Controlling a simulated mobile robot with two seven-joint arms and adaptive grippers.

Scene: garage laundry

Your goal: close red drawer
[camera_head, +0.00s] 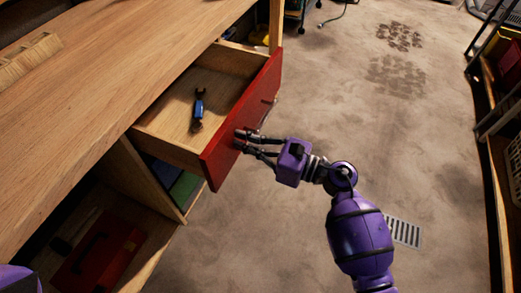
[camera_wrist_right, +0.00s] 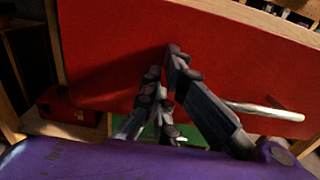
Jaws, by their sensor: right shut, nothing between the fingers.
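The red drawer (camera_head: 243,121) is pulled out from under the wooden workbench (camera_head: 95,85). A blue-handled tool (camera_head: 199,108) lies inside on its wooden floor. My right gripper (camera_head: 238,140) is shut and empty at the near half of the drawer's red front. In the right wrist view its fingers (camera_wrist_right: 165,75) lie against or just before the red front (camera_wrist_right: 115,45); I cannot tell if they touch. The metal handle (camera_wrist_right: 265,111) is to the right of the fingers, not held. My left gripper is not in view.
A red toolbox (camera_head: 98,252) sits on the lower shelf under the bench. The concrete floor right of the drawer is open, with a floor grate (camera_head: 403,232). A shelf rack (camera_head: 486,115) stands at the right edge.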

